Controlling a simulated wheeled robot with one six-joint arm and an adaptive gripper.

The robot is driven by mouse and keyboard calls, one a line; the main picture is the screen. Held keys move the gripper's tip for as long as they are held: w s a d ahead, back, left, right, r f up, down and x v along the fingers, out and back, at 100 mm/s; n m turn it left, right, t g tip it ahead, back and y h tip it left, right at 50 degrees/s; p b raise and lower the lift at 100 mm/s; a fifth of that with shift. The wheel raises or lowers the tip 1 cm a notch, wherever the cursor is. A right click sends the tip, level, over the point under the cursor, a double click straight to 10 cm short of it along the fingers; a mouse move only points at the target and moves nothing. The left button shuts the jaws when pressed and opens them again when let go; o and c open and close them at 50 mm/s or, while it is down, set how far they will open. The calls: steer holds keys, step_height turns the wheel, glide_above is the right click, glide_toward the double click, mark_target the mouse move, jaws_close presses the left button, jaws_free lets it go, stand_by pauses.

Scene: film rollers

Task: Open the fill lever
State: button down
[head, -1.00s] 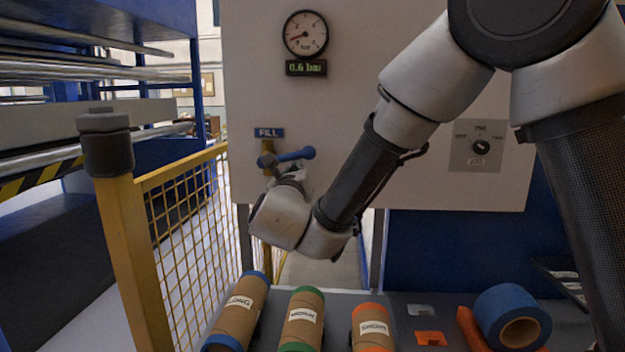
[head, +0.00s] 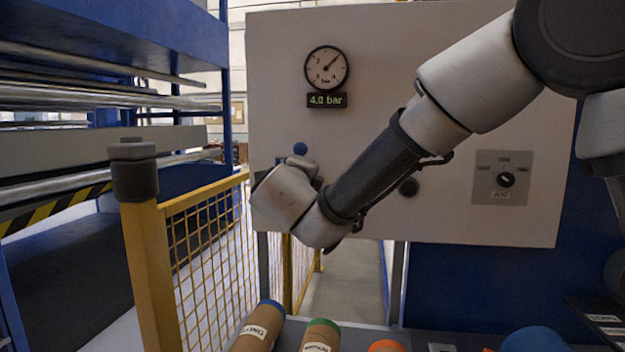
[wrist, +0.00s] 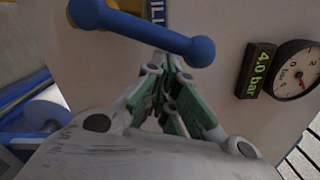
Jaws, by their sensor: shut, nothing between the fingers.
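The fill lever (wrist: 150,31) is a blue bar with a round knob, close in front of the fingers in the wrist view. In the head view only its blue knob (head: 300,148) shows above my wrist, by the partly hidden FILL plate (wrist: 157,12); the rest is hidden. The bar points up along the panel. My gripper (wrist: 167,62) is shut and empty, its fingertips right beside the bar; whether they touch it I cannot tell. In the head view my wrist hides most of the gripper. The pressure gauge (head: 327,68) has a display (head: 327,100) reading 4.0 bar.
The pale panel (head: 430,90) stands behind my arm, with a selector switch (head: 506,180) at right and a dark knob (head: 408,187). A yellow mesh fence (head: 215,240) with a post (head: 150,270) stands left. Cardboard rolls (head: 322,338) lie below in front.

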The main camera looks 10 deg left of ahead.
steer(key=shift+a+r+n, duration=0.5)
steer(key=shift+a+n, duration=0.25)
steer(key=shift+a+r+n, duration=0.5)
steer(key=shift+a+n, duration=0.2)
steer(key=shift+n, duration=0.05)
steer(key=shift+a, duration=0.1)
